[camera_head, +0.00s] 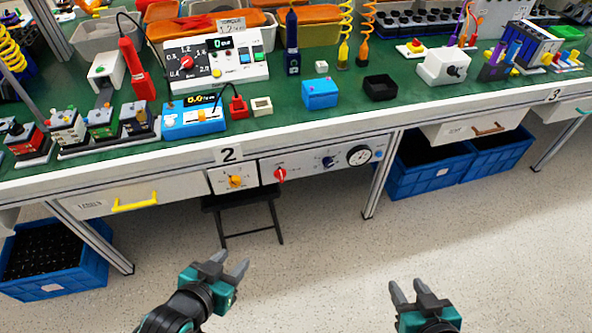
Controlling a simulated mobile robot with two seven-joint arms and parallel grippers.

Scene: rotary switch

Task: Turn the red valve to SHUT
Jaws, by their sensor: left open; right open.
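The red valve (280,175) is a small red handle on the light panel (305,166) under the front edge of the workbench, right of the "2" label. Its marking is too small to read. A dark blue knob (328,162) and a round gauge (359,155) sit to its right on the same panel. My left gripper (229,269) is open and empty, in front of and below the valve, well apart from it. My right gripper (411,293) is open and empty, further right and low in the picture, also apart from the panel.
A yellow knob (236,181) sits on a box left of the valve. A dark stool (245,209) stands below the panel. Blue crates (432,170) are under the bench at right, and another blue crate (95,262) is at left. The floor (330,260) between is clear.

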